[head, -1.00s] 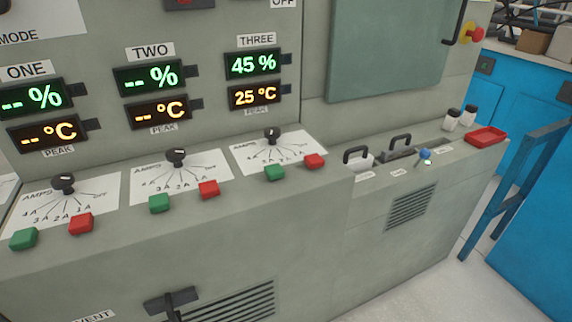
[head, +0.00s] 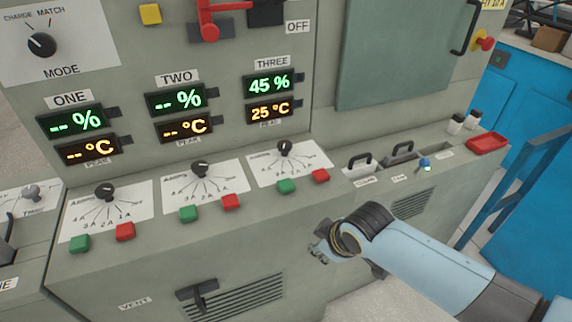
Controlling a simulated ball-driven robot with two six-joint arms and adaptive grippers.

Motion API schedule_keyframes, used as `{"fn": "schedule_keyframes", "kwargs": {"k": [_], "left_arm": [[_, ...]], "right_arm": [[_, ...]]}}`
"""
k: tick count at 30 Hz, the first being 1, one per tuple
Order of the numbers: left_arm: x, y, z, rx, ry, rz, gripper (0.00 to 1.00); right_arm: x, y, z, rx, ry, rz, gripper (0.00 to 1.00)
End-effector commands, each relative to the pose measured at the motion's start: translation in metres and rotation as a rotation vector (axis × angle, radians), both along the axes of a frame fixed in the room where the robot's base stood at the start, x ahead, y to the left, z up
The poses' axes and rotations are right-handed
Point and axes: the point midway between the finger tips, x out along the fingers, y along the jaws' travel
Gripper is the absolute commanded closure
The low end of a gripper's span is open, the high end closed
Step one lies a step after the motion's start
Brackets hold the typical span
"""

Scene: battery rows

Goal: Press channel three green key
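The channel three green key (head: 286,186) sits on the sloped ledge of the grey cabinet, below the third dial plate. The channel three red key (head: 320,176) is just to its right. Above, the channel three display (head: 269,83) reads 45 % in green, with 25 °C in orange below it. My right gripper (head: 319,253) shows at the end of the light blue arm from the right. It is in front of the cabinet, lower in the picture than the green key and apart from it. Its fingers are too small and turned to read. My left gripper is not in view.
Channel two's green key (head: 188,213) and red key (head: 231,201) are to the left, with channel one's green key (head: 80,243) beyond. A vent lever (head: 199,295) sticks out below.

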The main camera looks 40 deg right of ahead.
Motion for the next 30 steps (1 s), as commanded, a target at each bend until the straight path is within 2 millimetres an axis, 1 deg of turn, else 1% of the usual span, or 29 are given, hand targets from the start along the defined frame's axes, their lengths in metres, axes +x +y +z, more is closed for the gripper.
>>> {"fn": "schedule_keyframes", "kwargs": {"k": [1,2,3,5,6,8,9,10,13,15,17,20,30], "left_arm": [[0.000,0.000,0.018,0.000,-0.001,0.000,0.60],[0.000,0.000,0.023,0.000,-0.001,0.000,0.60],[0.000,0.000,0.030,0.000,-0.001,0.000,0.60],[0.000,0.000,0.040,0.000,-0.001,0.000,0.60],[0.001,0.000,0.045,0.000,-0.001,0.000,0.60],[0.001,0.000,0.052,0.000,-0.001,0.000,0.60],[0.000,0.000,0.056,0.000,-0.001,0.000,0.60],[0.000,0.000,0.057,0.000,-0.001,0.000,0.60],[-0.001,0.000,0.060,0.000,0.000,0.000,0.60],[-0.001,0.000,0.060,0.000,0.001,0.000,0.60],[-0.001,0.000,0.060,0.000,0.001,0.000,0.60],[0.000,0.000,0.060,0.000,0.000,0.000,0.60],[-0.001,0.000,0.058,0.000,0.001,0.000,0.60]], "right_arm": [[0.015,0.002,0.042,-0.009,-0.032,0.024,1.00],[0.023,0.003,0.062,-0.015,-0.048,0.039,1.00],[0.031,0.006,0.088,-0.024,-0.067,0.061,1.00],[0.044,0.008,0.124,-0.038,-0.097,0.093,1.00],[0.052,0.010,0.147,-0.050,-0.119,0.115,1.00],[0.067,0.011,0.175,-0.073,-0.156,0.156,1.00],[0.079,0.011,0.189,-0.092,-0.182,0.187,1.00],[0.088,0.011,0.197,-0.107,-0.201,0.209,1.00],[0.115,0.008,0.213,-0.155,-0.256,0.272,1.00],[0.126,0.007,0.218,-0.178,-0.281,0.301,1.00],[0.133,0.006,0.220,-0.189,-0.294,0.314,1.00],[0.136,0.006,0.221,-0.196,-0.301,0.323,1.00],[0.135,0.006,0.219,-0.196,-0.301,0.322,1.00]]}}
